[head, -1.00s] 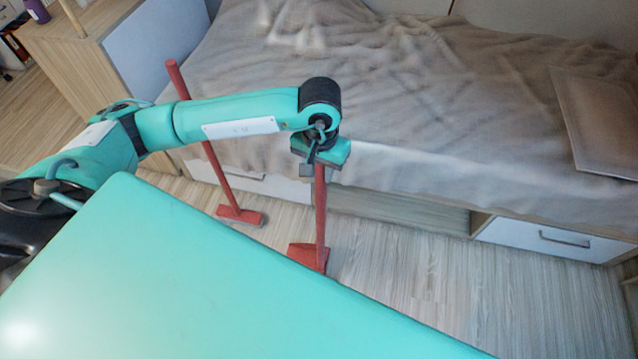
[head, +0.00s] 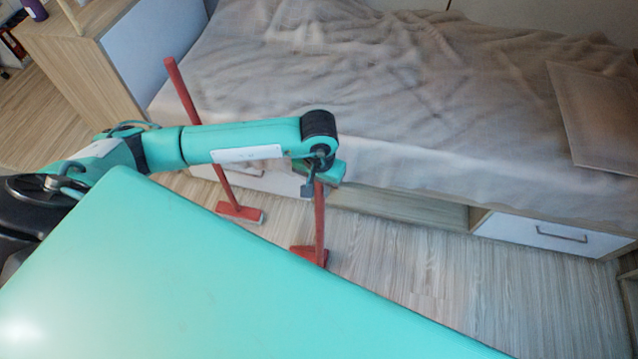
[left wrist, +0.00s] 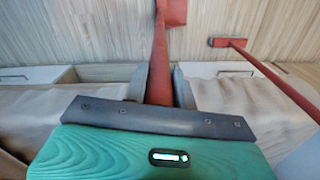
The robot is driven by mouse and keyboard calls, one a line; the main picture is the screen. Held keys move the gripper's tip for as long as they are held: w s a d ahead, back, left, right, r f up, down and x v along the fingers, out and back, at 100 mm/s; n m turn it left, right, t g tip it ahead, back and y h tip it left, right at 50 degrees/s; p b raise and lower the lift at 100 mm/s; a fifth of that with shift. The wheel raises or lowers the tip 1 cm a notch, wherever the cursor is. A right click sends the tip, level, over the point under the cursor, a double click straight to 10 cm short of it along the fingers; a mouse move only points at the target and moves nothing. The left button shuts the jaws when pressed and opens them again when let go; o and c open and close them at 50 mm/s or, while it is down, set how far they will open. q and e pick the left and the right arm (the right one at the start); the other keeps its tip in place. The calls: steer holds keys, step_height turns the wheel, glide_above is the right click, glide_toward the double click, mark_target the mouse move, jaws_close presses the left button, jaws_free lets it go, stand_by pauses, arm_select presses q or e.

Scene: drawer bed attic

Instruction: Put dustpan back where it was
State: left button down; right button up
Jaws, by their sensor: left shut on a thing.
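The red long-handled dustpan (head: 319,225) is upright below my left gripper (head: 317,185) in the head view. Its flat red pan is at the floor, partly behind my teal body. In the left wrist view the two fingers of my left gripper (left wrist: 160,88) are shut on its red handle (left wrist: 160,60), and the pan (left wrist: 173,12) shows at the top. A red broom (head: 240,213) with a long handle leans against the bed to the left of the dustpan; it also shows in the left wrist view (left wrist: 222,42). My right gripper is not in view.
The bed (head: 420,110) with a rumpled beige cover stands behind. A white drawer (head: 552,235) is under its right part, beside an open gap. A wooden cabinet (head: 75,55) is at the upper left.

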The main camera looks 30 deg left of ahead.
arm_select(q)
steer(key=c, duration=1.1)
jaws_free()
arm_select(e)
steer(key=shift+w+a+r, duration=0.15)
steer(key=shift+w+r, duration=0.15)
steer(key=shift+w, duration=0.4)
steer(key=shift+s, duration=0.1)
arm_select(q)
steer(key=shift+r, duration=0.1)
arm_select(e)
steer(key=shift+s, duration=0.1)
